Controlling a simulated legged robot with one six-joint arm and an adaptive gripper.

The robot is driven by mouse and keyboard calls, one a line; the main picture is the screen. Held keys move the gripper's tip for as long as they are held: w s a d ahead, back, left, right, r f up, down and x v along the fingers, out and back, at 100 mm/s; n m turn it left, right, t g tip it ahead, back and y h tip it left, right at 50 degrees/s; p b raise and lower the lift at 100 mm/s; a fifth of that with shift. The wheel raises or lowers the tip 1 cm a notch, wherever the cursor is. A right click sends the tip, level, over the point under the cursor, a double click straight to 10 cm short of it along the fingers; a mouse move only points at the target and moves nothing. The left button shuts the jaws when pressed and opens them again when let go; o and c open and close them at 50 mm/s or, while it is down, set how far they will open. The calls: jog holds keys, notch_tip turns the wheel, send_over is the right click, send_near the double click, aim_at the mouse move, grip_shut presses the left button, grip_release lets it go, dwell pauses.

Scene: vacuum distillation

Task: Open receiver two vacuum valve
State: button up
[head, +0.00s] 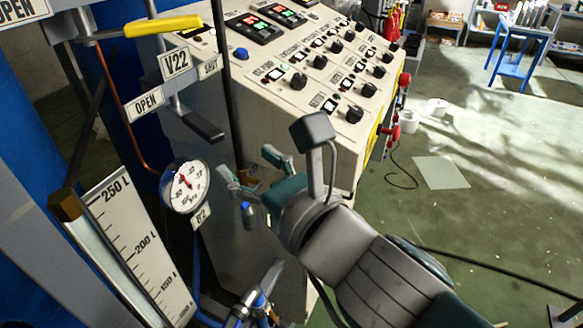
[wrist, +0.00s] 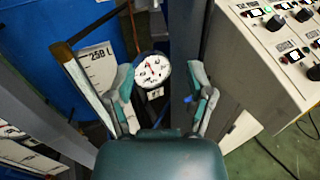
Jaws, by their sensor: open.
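A yellow lever handle (head: 163,26) lies roughly level at the upper left in the head view. Below it are a plate that appears to read V22 (head: 175,63), an OPEN sign (head: 145,103) and a SHUT sign (head: 208,67). A dark lever (head: 200,125) sits beneath these signs. I cannot tell for sure which handle is receiver two's vacuum valve. My gripper (head: 250,172) is open and empty, below and right of both levers, apart from them. In the wrist view, my gripper (wrist: 160,82) frames the round gauge (wrist: 151,69) beyond it; neither lever is clearly visible there.
The gauge (head: 186,187) has a plate below it. A 250 L level scale (head: 135,245) stands at lower left. A thin dark post (head: 223,80) rises between levers and control console (head: 310,60). Green floor (head: 480,210) is mostly clear at right.

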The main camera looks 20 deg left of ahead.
aim_at(206, 120)
jog(key=shift+s+d, duration=0.15)
jog(key=shift+d, duration=0.25)
